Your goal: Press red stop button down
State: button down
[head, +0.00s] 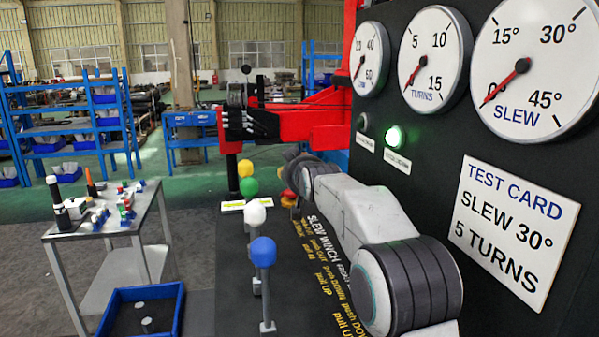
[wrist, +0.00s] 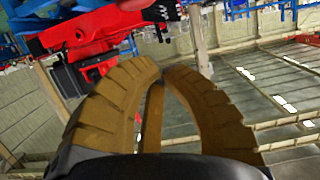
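A small red and yellow piece (head: 290,197), which looks like the red stop button on a yellow base, shows on the far part of the dark console in the head view. My arm hides part of it. My gripper (head: 292,160) is at the far end of my arm, seen end-on and small, above and close to that piece in the picture; I cannot tell the true gap. In the wrist view my gripper (wrist: 163,70) has its two brown fingers curved together with their tips meeting and nothing held. The button does not show clearly in the wrist view.
Levers with yellow (head: 245,168), green (head: 249,187), white (head: 256,212) and blue (head: 263,252) knobs stand left of my arm. A black gauge panel with a lit green lamp (head: 396,136) rises at the right. A tool table (head: 110,232) and blue bin (head: 177,312) stand left.

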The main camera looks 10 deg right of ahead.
jog(key=b+v, duration=0.2)
jog(key=v, duration=0.5)
jog(key=shift+s+r, duration=0.3)
jog(key=shift+s, duration=0.05)
